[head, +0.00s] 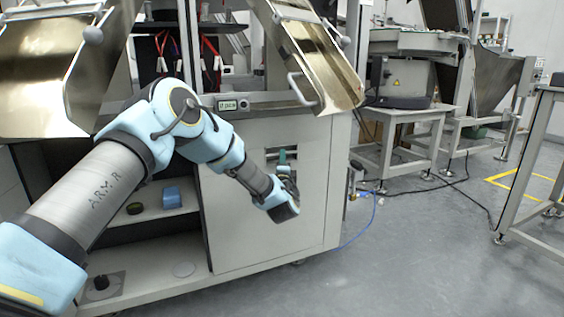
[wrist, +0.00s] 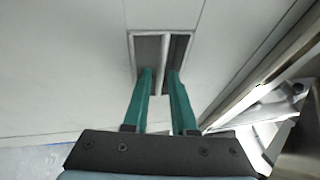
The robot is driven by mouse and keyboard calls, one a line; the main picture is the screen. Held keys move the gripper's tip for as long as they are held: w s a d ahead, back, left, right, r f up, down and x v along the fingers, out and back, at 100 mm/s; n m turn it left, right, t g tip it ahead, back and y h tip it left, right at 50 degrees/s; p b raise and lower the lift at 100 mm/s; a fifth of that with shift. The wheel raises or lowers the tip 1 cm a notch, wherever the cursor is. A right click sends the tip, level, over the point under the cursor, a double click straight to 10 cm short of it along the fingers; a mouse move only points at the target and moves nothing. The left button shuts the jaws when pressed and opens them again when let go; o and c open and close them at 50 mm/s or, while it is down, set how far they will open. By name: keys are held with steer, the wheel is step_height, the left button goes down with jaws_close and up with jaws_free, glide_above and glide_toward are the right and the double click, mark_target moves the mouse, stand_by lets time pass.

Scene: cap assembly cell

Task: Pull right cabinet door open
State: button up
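The right cabinet door (head: 240,220) is a flat light-grey panel below the machine and looks closed. It also fills much of the wrist view (wrist: 70,70). Its handle is a pale upright bar (wrist: 165,48) set across a dark rectangular recess (wrist: 147,48). My gripper (wrist: 161,74) has two green fingers pointing into the lower part of the recess, with their tips on either side of the bar. A gap shows between the fingers. Whether a finger touches the bar cannot be told. In the head view, my arm and wrist partly hide the recess and gripper.
An open shelf bay left of the door holds a blue box (head: 172,197). A metal chute (head: 315,60) hangs above the door. A blue hose (head: 360,225) runs down by the cabinet's right side. Grey floor (head: 420,265) in front and to the right is clear.

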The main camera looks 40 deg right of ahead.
steer(key=shift+w+d+r, duration=0.15)
steer(key=shift+w+d, duration=0.2)
steer(key=shift+w, duration=0.1)
jaws_close()
stand_by(1.2)
